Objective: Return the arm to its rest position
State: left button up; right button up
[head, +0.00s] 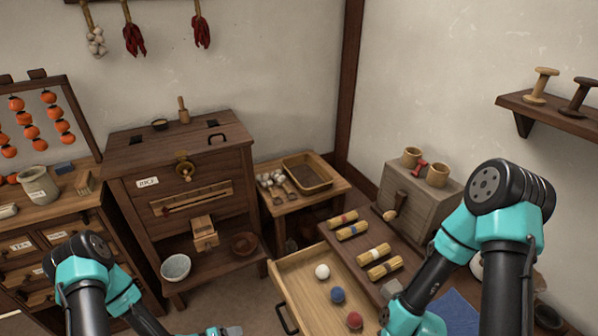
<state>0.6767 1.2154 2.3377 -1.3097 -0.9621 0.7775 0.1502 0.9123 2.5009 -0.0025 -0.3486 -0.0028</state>
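My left arm comes in at the bottom left. The end of its gripper (226,330) shows at the bottom edge, below the rice cabinet, and is mostly cut off. My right arm bends down from the right. Its gripper (390,290) is small and partly hidden by its own teal wrist, at the right side of the open drawer (292,292). I cannot tell whether either gripper is open or shut. I see nothing clearly held in either one.
The drawer holds a white ball (322,271), a blue ball (338,295) and a red ball (354,320). Several banded bundles (372,255) lie on the low table beside it. The rice cabinet (180,165) and a side table with a tray (308,177) stand further back.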

pick_arm(q)
jog(key=s+r+m+g+y, duration=0.3)
jog(key=s+r+g+y, duration=0.2)
jog(key=r+y, duration=0.3)
jog(key=shift+s+d+r+g, duration=0.15)
jog(key=shift+d+g, duration=0.1)
jog(key=shift+g, duration=0.35)
dwell(6.6)
